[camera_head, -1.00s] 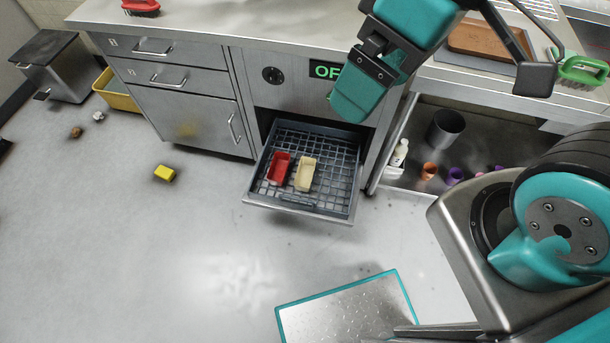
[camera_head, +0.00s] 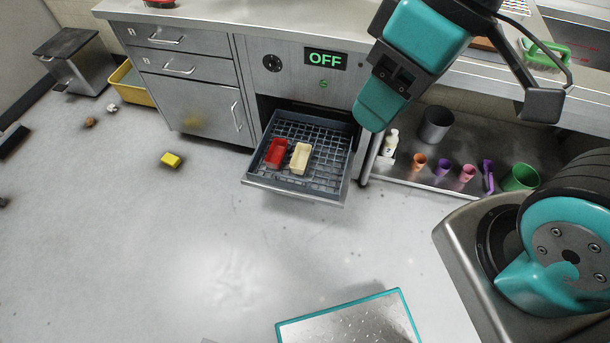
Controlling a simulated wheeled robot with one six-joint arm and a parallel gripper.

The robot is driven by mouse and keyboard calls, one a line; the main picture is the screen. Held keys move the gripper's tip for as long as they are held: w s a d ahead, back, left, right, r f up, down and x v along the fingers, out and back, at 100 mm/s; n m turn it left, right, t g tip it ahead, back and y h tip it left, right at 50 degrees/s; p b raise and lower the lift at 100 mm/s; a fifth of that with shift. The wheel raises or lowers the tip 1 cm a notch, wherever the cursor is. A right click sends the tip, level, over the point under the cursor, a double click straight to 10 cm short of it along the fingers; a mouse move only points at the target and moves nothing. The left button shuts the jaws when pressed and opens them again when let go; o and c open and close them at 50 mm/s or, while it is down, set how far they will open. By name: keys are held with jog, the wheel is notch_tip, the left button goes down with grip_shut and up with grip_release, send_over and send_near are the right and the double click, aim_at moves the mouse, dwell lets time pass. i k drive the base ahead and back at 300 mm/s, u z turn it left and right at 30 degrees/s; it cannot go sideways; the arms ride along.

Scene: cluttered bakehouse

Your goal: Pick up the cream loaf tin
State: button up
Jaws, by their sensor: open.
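The cream loaf tin (camera_head: 300,159) sits on the wire rack of the pulled-out oven drawer (camera_head: 319,184), low in the steel counter front. A red loaf tin (camera_head: 276,153) stands just left of it, close beside it. My gripper (camera_head: 378,105) is up and to the right of the drawer in the picture, in front of the counter. It is open, and no object shows in it. The gap between its fingers is hard to make out from this angle. It is well apart from the cream tin.
The panel above the drawer reads OFF (camera_head: 325,58). A low shelf at right holds a white bottle (camera_head: 390,143), a dark pot (camera_head: 436,124) and several coloured cups. A yellow sponge (camera_head: 171,160) lies on the floor. The floor before the drawer is clear.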

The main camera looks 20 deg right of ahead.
aim_at(297, 165)
jog(key=z, duration=0.3)
jog(key=i, duration=1.3)
jog(key=u, duration=0.5)
